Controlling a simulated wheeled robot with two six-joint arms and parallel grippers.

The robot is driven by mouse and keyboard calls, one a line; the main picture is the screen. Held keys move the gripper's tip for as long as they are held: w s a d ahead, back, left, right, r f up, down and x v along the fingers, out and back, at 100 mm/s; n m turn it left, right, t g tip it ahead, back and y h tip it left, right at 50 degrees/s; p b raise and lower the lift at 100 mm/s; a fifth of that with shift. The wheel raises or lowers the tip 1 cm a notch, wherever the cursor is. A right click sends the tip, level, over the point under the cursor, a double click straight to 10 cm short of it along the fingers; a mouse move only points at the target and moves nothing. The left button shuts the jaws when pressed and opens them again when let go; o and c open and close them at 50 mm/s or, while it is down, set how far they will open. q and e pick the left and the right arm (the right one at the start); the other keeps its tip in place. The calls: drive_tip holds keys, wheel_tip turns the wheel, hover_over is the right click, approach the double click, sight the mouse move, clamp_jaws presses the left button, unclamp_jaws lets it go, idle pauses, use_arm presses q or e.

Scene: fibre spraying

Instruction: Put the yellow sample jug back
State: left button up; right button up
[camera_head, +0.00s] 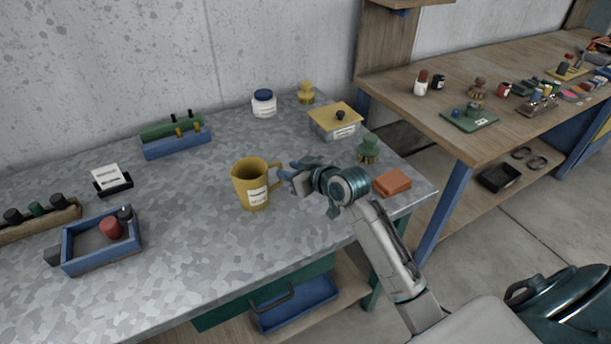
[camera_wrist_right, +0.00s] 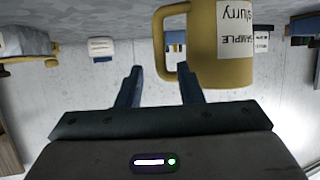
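The yellow sample jug (camera_head: 251,184) stands upright on the grey metal-topped table, its handle toward my right gripper (camera_head: 287,170). The right gripper is just right of the jug in the head view, its fingers spread. In the right wrist view, which looks upside down, the jug (camera_wrist_right: 232,50) shows a "SAMPLE slurry" label. My left gripper is not in view.
A blue tray (camera_head: 101,241) and a green-and-blue rack (camera_head: 176,138) stand left. The tabletop in front of the jug is clear.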

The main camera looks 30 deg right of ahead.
drive_tip(key=v, duration=0.7)
drive_tip(key=shift+b, duration=0.45)
